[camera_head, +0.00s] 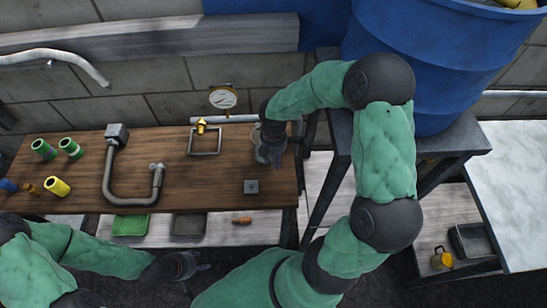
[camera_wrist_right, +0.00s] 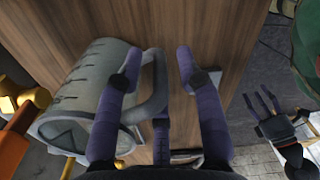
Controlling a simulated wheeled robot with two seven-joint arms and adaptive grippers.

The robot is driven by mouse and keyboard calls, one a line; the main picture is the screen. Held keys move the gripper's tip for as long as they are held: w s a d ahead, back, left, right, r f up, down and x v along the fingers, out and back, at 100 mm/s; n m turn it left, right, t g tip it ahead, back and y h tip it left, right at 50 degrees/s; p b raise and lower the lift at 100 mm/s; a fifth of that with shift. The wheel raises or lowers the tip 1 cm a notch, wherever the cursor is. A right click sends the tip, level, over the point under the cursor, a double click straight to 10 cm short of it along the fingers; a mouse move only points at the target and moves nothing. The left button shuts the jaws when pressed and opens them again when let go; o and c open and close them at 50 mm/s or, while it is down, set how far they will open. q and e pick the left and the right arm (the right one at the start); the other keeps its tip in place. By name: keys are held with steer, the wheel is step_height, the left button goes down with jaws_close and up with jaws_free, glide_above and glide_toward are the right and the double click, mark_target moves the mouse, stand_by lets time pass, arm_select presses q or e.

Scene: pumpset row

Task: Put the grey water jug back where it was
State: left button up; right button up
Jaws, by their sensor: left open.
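The grey water jug (camera_wrist_right: 85,90) shows large in the right wrist view, over the wooden bench top, with marks on its side and a handle (camera_wrist_right: 158,80). In the head view the jug (camera_head: 255,135) is mostly hidden behind my right gripper (camera_head: 270,157), at the bench's right end. In the right wrist view my right gripper (camera_wrist_right: 158,62) has its fingers apart, with the jug handle between them. A gap shows between the handle and the right finger. My left gripper (camera_head: 198,264) is open and empty in front of the bench.
The bench (camera_head: 225,175) carries a bent grey pipe (camera_head: 130,200), a wire frame with a brass fitting (camera_head: 201,127), a small dark block (camera_head: 251,186) and several green and yellow cylinders at the left. A gauge (camera_head: 223,98) is behind. A blue barrel (camera_head: 430,60) stands at the right.

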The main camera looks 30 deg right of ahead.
step_height(320, 180, up, 12)
steer(key=p, duration=0.3)
steer(key=shift+w+r, duration=0.15)
steer(key=shift+r, duration=0.05)
steer(key=shift+f, duration=0.1)
